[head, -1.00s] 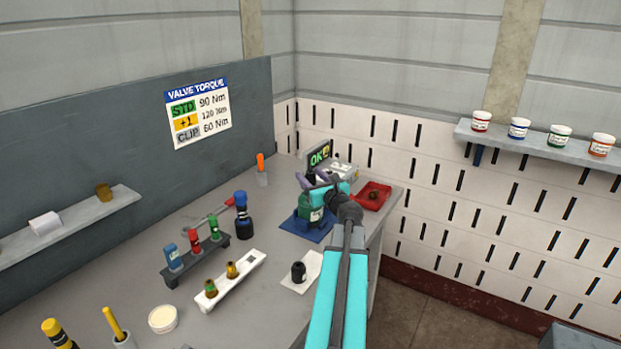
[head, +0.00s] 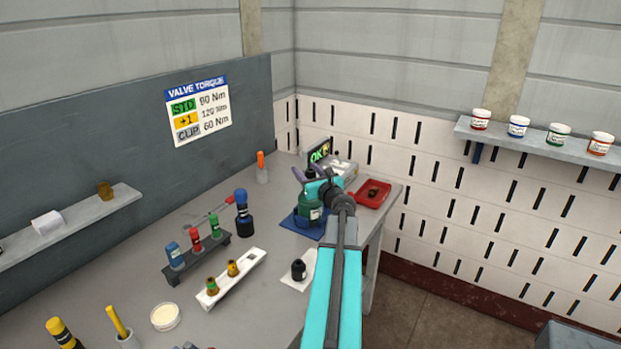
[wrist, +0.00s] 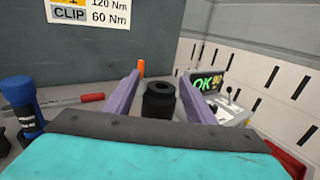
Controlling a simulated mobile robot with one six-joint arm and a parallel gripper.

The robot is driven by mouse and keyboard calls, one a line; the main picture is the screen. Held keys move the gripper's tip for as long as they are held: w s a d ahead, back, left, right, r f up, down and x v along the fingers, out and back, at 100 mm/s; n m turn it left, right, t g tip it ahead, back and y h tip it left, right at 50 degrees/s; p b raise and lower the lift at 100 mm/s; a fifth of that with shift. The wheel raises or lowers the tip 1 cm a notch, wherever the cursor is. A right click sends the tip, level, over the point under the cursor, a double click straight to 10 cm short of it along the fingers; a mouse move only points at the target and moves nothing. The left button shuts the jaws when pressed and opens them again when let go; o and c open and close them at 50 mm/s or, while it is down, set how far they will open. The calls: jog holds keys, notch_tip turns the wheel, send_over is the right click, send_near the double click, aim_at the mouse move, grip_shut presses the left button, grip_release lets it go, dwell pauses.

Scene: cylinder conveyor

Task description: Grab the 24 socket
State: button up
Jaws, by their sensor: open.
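Coloured sockets stand on a dark rack at the left of the bench: one blue (head: 175,255), one red (head: 195,241) and one green (head: 214,228). Their numbers are too small to read, so I cannot tell which is the 24. My gripper (head: 309,174) is open and empty, well to the right of the rack, above a green cylinder (head: 307,211) in a blue holder. In the wrist view my gripper (wrist: 160,92) has its purple fingers apart, with a black round top (wrist: 160,98) seen between them. No coloured rack socket shows in the wrist view.
A blue-and-black tool (head: 243,215) stands beside the rack. A white strip (head: 246,276) holds brass parts. A dark part (head: 298,269) sits on a white sheet. A red tray (head: 372,195) and an OK display (head: 320,153) are at the back.

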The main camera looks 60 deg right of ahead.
jog(key=c, duration=1.2)
jog(key=shift+r, duration=0.15)
notch_tip(320, 180, up, 10)
jog(key=b, duration=0.1)
dwell(0.4)
